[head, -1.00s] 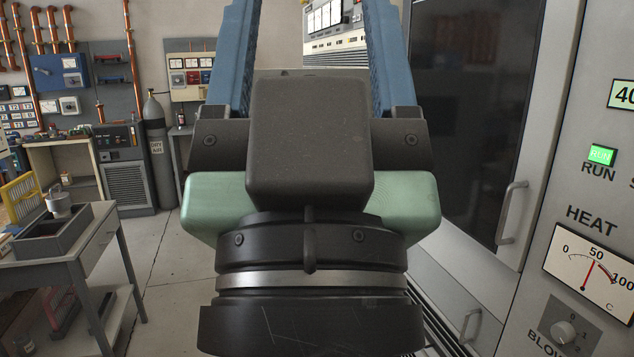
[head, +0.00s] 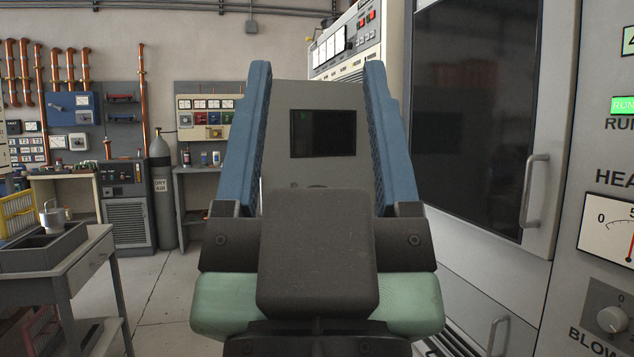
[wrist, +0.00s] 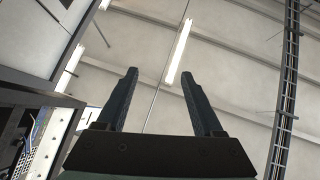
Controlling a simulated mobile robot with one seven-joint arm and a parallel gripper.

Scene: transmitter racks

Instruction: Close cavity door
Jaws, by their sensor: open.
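A grey door-like panel (head: 310,95) with a small dark window (head: 322,133) stands upright beyond my gripper in the head view, facing me and jutting out left of the rack row. It looks like the cavity door standing open, but its hinge is not clear. My gripper (head: 317,70) is open and empty, its blue fingers apart and pointing up and forward. The fingers and wrist hide the panel's sides and lower part. In the wrist view my gripper (wrist: 158,75) points at the ceiling, and the panel cannot be made out there.
A rack with a dark glass front (head: 468,110) and a bar handle (head: 533,190) stands close on the right. A control panel (head: 608,235) is nearer still. A grey table (head: 85,258) with a pot (head: 54,218) is at left. Open floor (head: 160,285) lies between.

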